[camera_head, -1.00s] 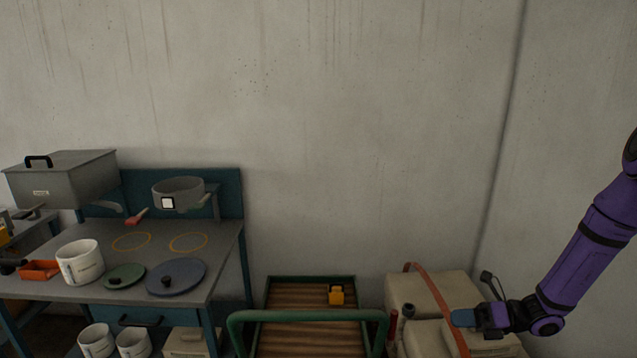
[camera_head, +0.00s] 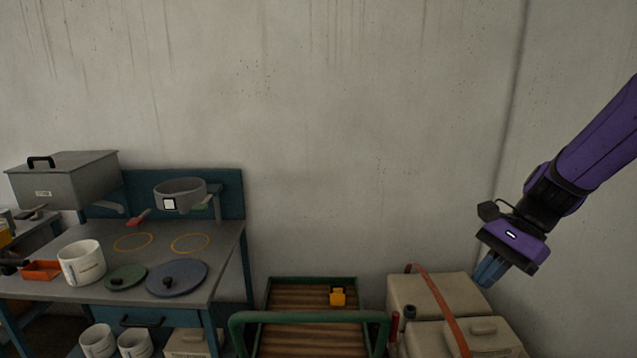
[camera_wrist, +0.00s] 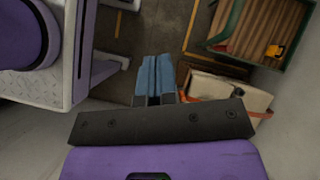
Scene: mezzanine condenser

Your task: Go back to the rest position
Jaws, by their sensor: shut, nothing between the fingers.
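My gripper (camera_head: 489,270) hangs from my purple arm at the right of the head view, with its blue fingers pointing down. It is in the air beside and above the beige cases (camera_head: 437,295), apart from them. In the wrist view the blue fingers (camera_wrist: 154,78) are together, with nothing between them. The floor and a beige case (camera_wrist: 232,92) show beyond the fingers.
A green-framed cart (camera_head: 308,317) with a wooden deck carries a small yellow object (camera_head: 337,296). The wall behind is bare.

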